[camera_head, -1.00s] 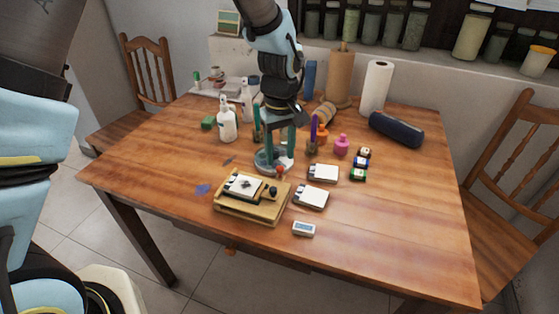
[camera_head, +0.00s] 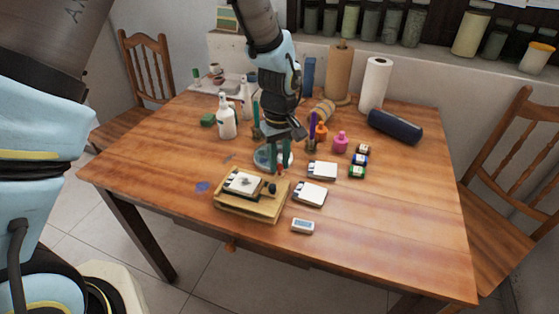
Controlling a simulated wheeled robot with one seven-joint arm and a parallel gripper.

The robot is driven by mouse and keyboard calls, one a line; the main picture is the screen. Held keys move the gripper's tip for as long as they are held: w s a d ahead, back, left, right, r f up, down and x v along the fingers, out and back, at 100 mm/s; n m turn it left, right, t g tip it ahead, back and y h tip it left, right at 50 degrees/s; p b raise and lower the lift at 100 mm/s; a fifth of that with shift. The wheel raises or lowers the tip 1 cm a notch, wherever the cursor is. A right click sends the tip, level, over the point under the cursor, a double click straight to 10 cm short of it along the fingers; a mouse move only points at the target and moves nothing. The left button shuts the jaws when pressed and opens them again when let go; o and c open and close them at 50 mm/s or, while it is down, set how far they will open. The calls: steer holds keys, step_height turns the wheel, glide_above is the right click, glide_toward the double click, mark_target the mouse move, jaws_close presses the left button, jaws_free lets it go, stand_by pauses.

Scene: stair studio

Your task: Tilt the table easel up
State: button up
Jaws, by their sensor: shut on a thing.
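The table easel (camera_head: 250,212) is a low wooden stand near the table's front edge, lying nearly flat. A small white sheet on a dark board (camera_head: 243,184) rests on it, with a dark round knob (camera_head: 270,188) to its right. My gripper (camera_head: 280,168) points down at the easel's back right corner. Its two green fingers are close together around a small red-tipped piece (camera_head: 280,171), mostly hidden between the fingertips. I cannot tell clearly how that piece joins the easel.
White pads (camera_head: 310,194) and a small white device (camera_head: 303,226) lie to the right. White bottles (camera_head: 226,118), paint bottles (camera_head: 341,142) and paper rolls (camera_head: 375,85) stand behind. The table's right front is clear.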

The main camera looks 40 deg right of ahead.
jaws_close()
steer(key=shift+w+r, duration=0.1)
steer(key=shift+r, duration=0.05)
stand_by(0.9)
steer(key=w+a+r+g+h+p, duration=0.1)
steer(key=w+a+r+g+p, duration=0.1)
steer(key=w+r+p, duration=0.1)
steer(key=shift+w+a+r+g+h, duration=0.3)
steer(key=shift+w+r, duration=0.05)
steer(key=shift+r, duration=0.55)
steer(key=shift+a, duration=0.1)
stand_by(0.6)
steer(key=shift+o, duration=2.3)
jaws_free()
steer(key=shift+w, duration=0.15)
steer(key=shift+o, duration=1)
